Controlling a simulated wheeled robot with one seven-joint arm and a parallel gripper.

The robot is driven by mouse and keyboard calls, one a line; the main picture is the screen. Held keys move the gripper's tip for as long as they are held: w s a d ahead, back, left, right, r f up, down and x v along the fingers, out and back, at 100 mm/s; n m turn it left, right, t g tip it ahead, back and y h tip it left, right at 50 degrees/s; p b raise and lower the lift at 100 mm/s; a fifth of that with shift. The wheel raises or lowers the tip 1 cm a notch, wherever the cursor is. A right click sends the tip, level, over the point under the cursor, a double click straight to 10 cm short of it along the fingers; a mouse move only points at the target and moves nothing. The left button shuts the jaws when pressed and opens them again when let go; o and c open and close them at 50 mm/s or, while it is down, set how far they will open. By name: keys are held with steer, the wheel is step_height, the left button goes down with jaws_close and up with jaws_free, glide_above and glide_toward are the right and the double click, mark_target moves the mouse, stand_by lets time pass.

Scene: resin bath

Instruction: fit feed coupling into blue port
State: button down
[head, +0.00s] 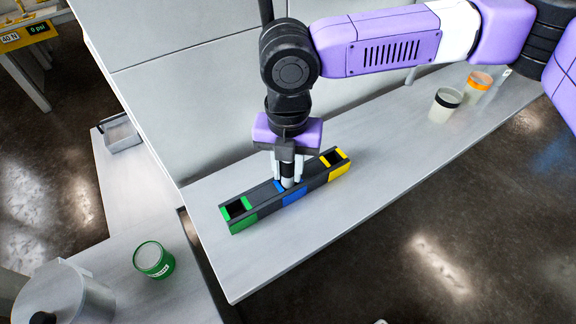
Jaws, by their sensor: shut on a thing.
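A dark port block (262,203) lies on the grey bench, with a green port (238,211) at its left end, a blue port (290,193) in the middle and a yellow port (337,162) at its right end. My gripper (287,180) points straight down over the blue port. It is shut on the feed coupling (287,174), a dark and white upright piece between the fingers. The coupling's lower end is at the blue port's opening. I cannot tell how deep it sits, as the fingers and the port's rim hide it.
Two cups, one with a black rim (445,105) and one with an orange rim (479,83), stand at the bench's far right. A green can (153,259) and a metal pot (62,296) stand at lower left. A grey panel rises behind the block. The bench (390,170) right of the block is clear.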

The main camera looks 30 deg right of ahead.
steer(key=shift+f, duration=0.15)
steer(key=c, duration=1.1)
jaws_free()
steer(key=shift+c, duration=0.2)
step_height(320, 180, up, 12)
steer(key=shift+r+b, duration=0.2)
steer(key=shift+b, duration=0.15)
